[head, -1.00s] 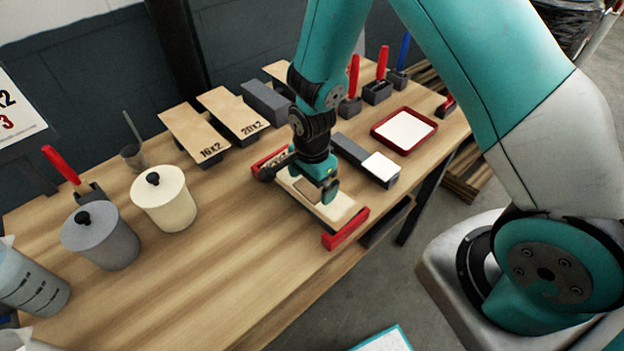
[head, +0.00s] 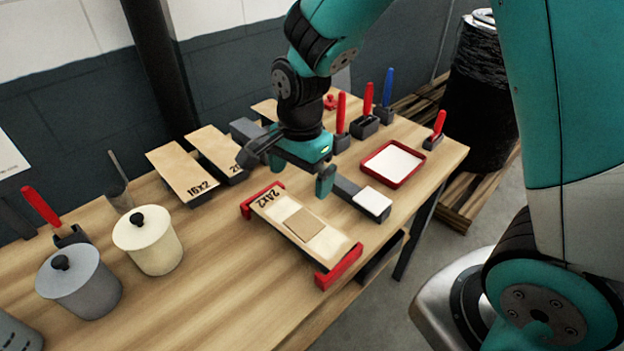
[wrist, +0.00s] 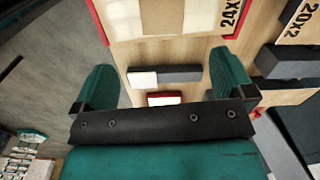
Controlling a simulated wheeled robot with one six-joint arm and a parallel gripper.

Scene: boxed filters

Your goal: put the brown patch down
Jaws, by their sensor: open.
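The board rests between two red end holders (head: 338,266). In the wrist view the patch (wrist: 162,16) shows at the top edge, partly cut off. My gripper (head: 284,172) is open and empty, above and behind the board, apart from the patch.
A grey block with a white pad (head: 372,202) and a red-rimmed white tray (head: 392,164) lie right of the board. Boards marked 16x2 (head: 183,174) and 20x2 stand behind left. A cream canister (head: 148,240) and a grey canister (head: 80,283) stand at left.

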